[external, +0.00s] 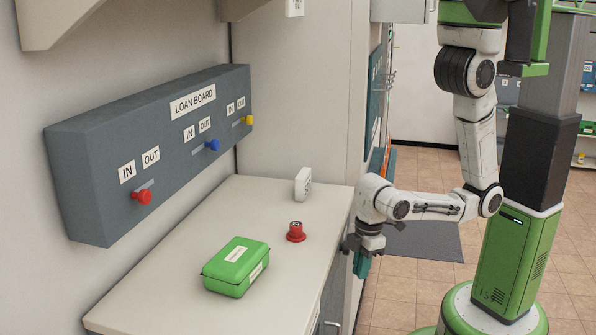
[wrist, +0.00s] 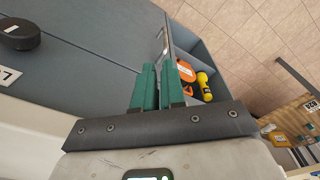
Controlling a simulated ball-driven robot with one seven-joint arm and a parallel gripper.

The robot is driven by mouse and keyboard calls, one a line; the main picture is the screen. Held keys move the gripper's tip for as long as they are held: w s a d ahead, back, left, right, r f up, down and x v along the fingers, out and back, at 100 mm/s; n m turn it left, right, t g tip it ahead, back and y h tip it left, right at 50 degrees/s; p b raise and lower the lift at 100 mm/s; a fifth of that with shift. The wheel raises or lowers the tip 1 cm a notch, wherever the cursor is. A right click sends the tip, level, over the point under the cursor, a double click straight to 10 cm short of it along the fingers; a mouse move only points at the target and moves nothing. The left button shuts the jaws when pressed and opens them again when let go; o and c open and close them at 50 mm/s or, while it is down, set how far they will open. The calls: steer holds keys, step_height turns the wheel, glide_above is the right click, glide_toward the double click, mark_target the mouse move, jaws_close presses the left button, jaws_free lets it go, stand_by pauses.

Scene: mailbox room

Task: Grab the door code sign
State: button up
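My gripper (external: 361,262) hangs at the right edge of the counter, pointing down, in the external view. In the wrist view its two green fingers (wrist: 159,88) lie side by side with hardly any gap and nothing visible between them. No sign with a readable door code shows. A small white upright block (external: 303,183) stands at the back right of the counter, with unclear markings on its side; I cannot tell whether it is the sign. It is behind and left of my gripper, apart from it.
A green box (external: 236,266) and a red round-based object (external: 296,232) stand on the counter (external: 190,278). The loan board (external: 170,145) hangs on the left wall. In the wrist view, an open compartment beside the fingers holds orange (wrist: 186,72) and yellow (wrist: 205,86) items.

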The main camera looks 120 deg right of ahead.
steer(key=o, duration=0.9)
